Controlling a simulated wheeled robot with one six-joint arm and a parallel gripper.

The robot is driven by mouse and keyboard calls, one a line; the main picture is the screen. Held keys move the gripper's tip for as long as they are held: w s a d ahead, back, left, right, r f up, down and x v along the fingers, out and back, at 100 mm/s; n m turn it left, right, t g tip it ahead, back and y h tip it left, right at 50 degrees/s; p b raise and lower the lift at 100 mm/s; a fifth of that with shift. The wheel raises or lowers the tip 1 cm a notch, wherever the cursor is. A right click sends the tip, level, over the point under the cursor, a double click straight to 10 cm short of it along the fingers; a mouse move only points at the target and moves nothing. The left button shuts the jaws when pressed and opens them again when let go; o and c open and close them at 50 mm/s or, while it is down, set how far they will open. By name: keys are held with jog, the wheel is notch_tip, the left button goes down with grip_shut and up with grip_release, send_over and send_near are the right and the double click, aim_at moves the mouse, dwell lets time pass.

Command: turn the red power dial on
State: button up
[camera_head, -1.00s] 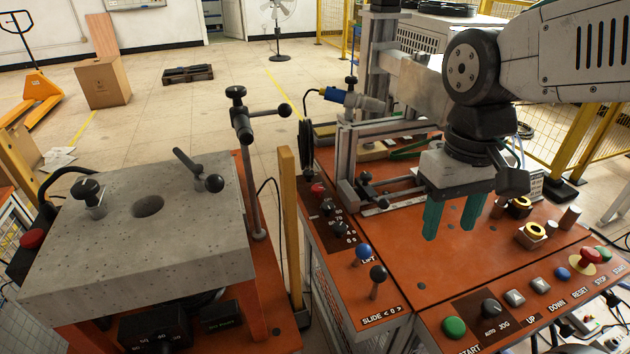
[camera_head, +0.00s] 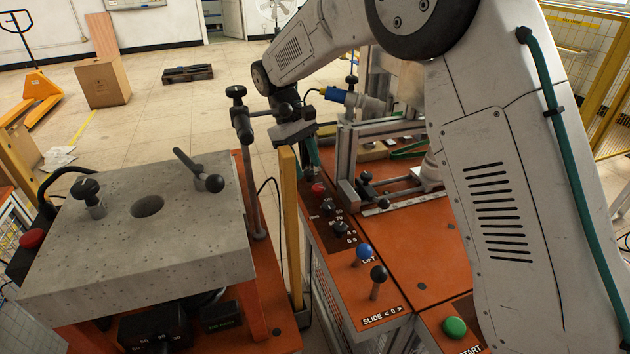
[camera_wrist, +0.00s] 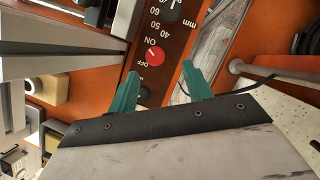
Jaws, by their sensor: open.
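The red power dial (camera_head: 318,189) sits at the far end of the narrow dark panel on the orange bench. In the wrist view the red dial (camera_wrist: 155,57) lies between the "ON" and "OFF" labels, ahead of the gap between my fingers. My gripper (camera_wrist: 160,85) is open and empty, with its two green fingers apart. The dial appears beyond the fingertips, and I see no contact. In the head view my gripper (camera_head: 311,152) hangs above the far end of the panel, partly hidden by its own body and a post.
Black dials (camera_head: 340,228) share the panel. Blue and black knobbed levers (camera_head: 378,274) stand nearer. A yellow post (camera_head: 290,220) and a dark clamp stand (camera_head: 246,150) rise on the left. An aluminium frame (camera_head: 346,160) stands close on the right.

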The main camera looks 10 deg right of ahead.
aim_at(317, 187)
jog(key=shift+n, duration=0.4)
jog(key=x, duration=0.5)
jog(key=shift+w+d+f, duration=0.15)
jog(key=shift+d+f, duration=0.2)
jog(key=shift+d, duration=0.05)
